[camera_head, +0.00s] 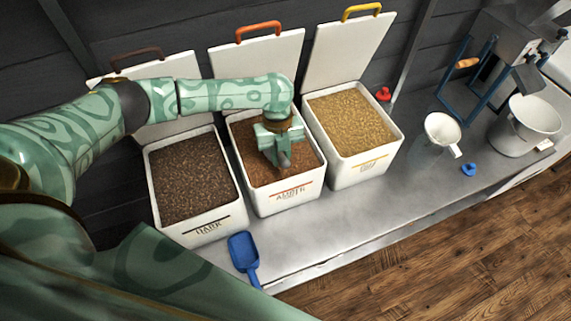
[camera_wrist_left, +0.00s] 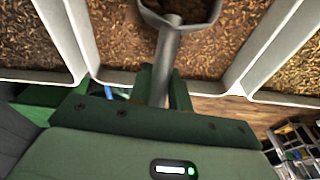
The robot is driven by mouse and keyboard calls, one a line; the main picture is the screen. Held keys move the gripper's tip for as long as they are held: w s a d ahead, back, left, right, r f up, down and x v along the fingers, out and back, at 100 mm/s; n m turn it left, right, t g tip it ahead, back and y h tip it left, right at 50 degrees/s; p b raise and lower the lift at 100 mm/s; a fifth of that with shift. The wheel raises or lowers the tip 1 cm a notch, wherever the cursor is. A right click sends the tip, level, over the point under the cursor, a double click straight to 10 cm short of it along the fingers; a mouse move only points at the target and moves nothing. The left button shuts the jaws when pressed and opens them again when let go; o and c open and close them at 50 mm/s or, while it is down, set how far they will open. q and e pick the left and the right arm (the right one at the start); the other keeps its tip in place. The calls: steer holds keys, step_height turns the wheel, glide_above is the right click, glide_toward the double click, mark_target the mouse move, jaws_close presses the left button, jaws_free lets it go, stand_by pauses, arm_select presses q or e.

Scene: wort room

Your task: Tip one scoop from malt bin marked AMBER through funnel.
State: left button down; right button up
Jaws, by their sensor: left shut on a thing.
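The AMBER malt bin (camera_head: 290,196) is the middle of three white bins, its lid with the orange handle raised, full of reddish-brown grain. My left gripper (camera_head: 282,150) is over this grain, pointing down. In the left wrist view the gripper (camera_wrist_left: 163,88) is shut on the grey handle of a metal scoop (camera_wrist_left: 165,60). The scoop's bowl is cut off at the top edge, with brown inside; how full it is I cannot tell. A pale funnel (camera_head: 442,128) stands on a clear vessel on the bench at right. My right gripper is not in view.
The DARK bin (camera_head: 206,226) is left, a pale-grain bin (camera_head: 369,163) right. A blue scoop (camera_head: 243,252) lies at the bench's front edge. A blue-framed machine (camera_head: 468,78), a white pot (camera_head: 535,116), and small red (camera_head: 383,94) and blue (camera_head: 469,170) pieces stand right. Bench before the pale-grain bin is clear.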

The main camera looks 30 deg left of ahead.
mark_target(286, 165)
arm_select(q)
steer(key=t+y+p, duration=0.1)
steer(key=p, duration=0.3)
steer(key=shift+s+d+t, duration=0.3)
steer(key=shift+s+d, duration=0.1)
steer(key=s+d+r+p, duration=0.1)
steer(key=p, duration=0.2)
steer(key=s+d+r+t+y+p, duration=0.1)
steer(key=r+p, duration=0.1)
steer(key=p, duration=0.1)
steer(key=s+r+y+p, duration=0.1)
steer(key=p, duration=0.3)
steer(key=shift+s+d+r+t, duration=0.1)
steer(key=shift+d+r+t, duration=0.25)
steer(key=shift+d+t, duration=0.05)
steer(key=shift+s+d+r+t+y+p, duration=0.3)
steer(key=shift+s+d+r+y+p, duration=0.15)
steer(key=shift+p, duration=0.65)
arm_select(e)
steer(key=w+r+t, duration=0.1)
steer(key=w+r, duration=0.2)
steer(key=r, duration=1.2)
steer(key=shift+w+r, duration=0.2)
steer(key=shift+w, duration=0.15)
arm_select(q)
steer(key=shift+s, duration=0.15)
